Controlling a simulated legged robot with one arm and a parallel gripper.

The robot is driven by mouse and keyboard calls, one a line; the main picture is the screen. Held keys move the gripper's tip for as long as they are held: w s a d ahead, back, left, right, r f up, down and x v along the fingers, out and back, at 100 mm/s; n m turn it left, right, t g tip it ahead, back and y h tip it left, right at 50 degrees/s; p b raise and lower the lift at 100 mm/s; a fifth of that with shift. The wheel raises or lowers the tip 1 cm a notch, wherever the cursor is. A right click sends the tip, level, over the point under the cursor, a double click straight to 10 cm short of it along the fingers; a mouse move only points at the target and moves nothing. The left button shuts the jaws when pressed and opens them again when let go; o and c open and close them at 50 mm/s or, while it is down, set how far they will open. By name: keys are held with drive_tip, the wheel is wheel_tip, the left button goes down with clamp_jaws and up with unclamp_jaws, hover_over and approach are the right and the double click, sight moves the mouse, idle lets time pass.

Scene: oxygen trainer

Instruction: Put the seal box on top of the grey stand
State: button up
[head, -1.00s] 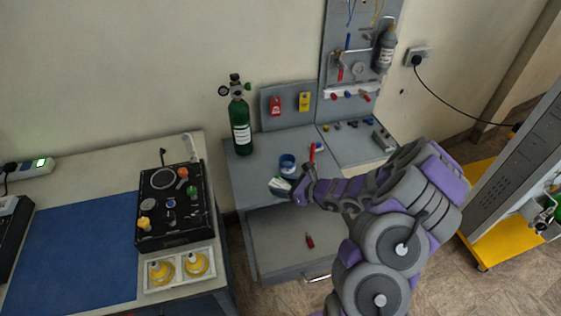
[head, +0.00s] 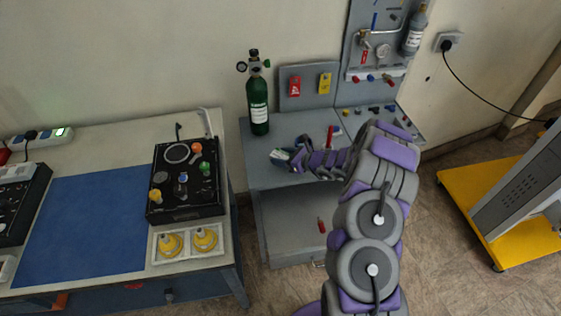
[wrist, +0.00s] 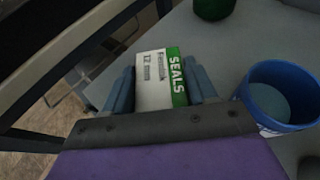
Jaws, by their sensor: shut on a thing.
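The seal box is white with a green end marked SEALS (wrist: 160,78). My gripper (wrist: 158,88) is shut on it, with a blue-grey finger on each side. In the head view, the box (head: 279,155) and gripper (head: 292,157) are over the left part of the grey bench top (head: 285,127), near its front edge. I cannot tell the gap between box and surface. The grey bench has a lower shelf (head: 290,225); no separate grey stand can be made out for sure.
A blue round cup (wrist: 280,96) is close on the gripper's right in the wrist view. A green oxygen bottle (head: 258,105) stands at the bench's back left. A red tool (head: 321,225) lies on the lower shelf. The black trainer case (head: 187,180) is on the left table.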

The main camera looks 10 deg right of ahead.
drive_tip(key=shift+w+a, duration=0.75)
drive_tip(key=shift+w, duration=0.15)
wheel_tip(320, 180, down, 4)
drive_tip(key=shift+r+b, duration=0.15)
drive_tip(key=shift+b, duration=0.65)
drive_tip(key=shift+d, duration=0.35)
drive_tip(key=o, duration=1)
drive_tip(key=shift+a, duration=0.3)
drive_tip(key=shift+o, duration=0.2)
drive_tip(key=shift+d+r, duration=0.1)
drive_tip(key=shift+d, duration=0.05)
